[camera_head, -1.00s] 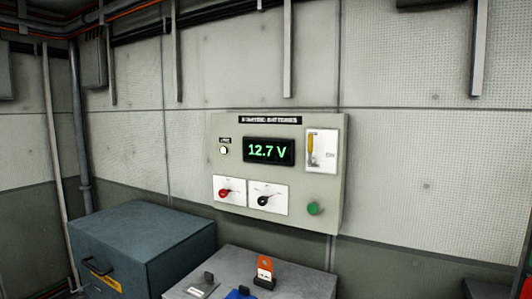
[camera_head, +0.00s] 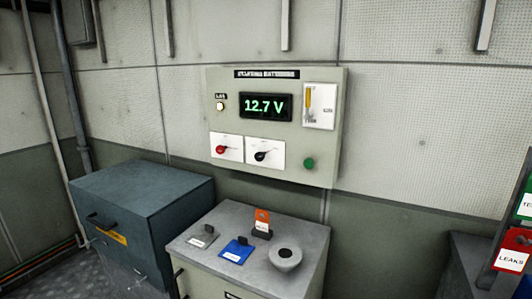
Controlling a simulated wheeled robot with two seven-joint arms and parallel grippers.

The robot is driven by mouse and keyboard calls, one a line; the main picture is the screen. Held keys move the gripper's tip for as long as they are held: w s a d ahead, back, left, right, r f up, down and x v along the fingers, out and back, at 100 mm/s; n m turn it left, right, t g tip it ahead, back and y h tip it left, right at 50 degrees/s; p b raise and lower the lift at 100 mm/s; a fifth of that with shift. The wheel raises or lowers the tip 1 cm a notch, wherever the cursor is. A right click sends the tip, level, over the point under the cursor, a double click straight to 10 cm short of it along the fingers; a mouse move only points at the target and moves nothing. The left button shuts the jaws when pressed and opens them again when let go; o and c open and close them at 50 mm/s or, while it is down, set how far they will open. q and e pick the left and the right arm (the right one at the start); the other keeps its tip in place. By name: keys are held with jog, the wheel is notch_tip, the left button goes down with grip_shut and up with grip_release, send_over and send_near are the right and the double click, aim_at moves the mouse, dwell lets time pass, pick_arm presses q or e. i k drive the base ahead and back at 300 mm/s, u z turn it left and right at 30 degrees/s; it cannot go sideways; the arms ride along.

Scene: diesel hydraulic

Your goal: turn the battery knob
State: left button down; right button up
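A pale wall panel (camera_head: 222,178) headed with a label about batteries hangs ahead of me. Its display (camera_head: 265,106) reads 12.7 V in green. Below it, a red knob (camera_head: 221,150) and a black knob (camera_head: 261,156) sit on two white plates. A green round button (camera_head: 308,164) is at lower right. A yellow lever (camera_head: 308,97) is on a white plate at upper right. A small lamp (camera_head: 220,106) glows pale at upper left. I cannot tell which knob is the battery knob. Neither of my grippers is in view.
A grey cabinet (camera_head: 310,240) stands below the panel, with a grey tag (camera_head: 203,237), a blue tag (camera_head: 236,251), an orange tag (camera_head: 262,219) and a round grey piece (camera_head: 285,258) on top. A blue-grey box (camera_head: 140,190) stands left. A red "LEAKS" sign (camera_head: 511,258) is at right.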

aim_at(259, 156)
jog(key=z, duration=0.05)
jog(key=k, duration=0.5)
jog(key=u, duration=1)
jog(key=i, duration=1)
jog(key=z, duration=1.75)
